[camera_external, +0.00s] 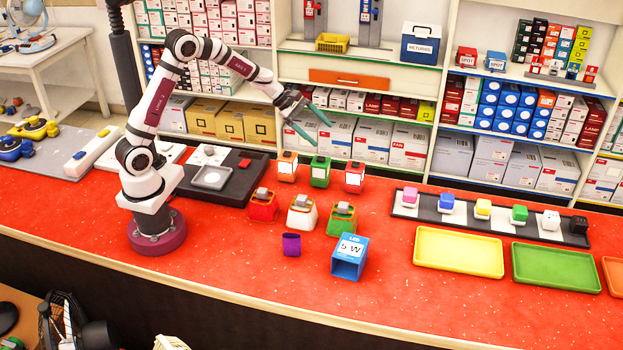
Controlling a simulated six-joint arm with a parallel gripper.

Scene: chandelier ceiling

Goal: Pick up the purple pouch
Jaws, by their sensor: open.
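The purple pouch (291,244) is a small dark purple cup-like thing standing upright on the red counter (385,303), in front of the white and red bin-like items. My gripper (311,134) is raised well above the counter, above and behind the pouch, near the shelf front. Its long greenish fingers are apart and nothing is between them. The pouch and my gripper are far apart.
Close around the pouch are a blue box (350,258) at right, a red item (263,206), a white item (302,215) and a green item (341,219). A yellow tray (459,270) and green tray (556,285) lie to the right. The counter's front is clear.

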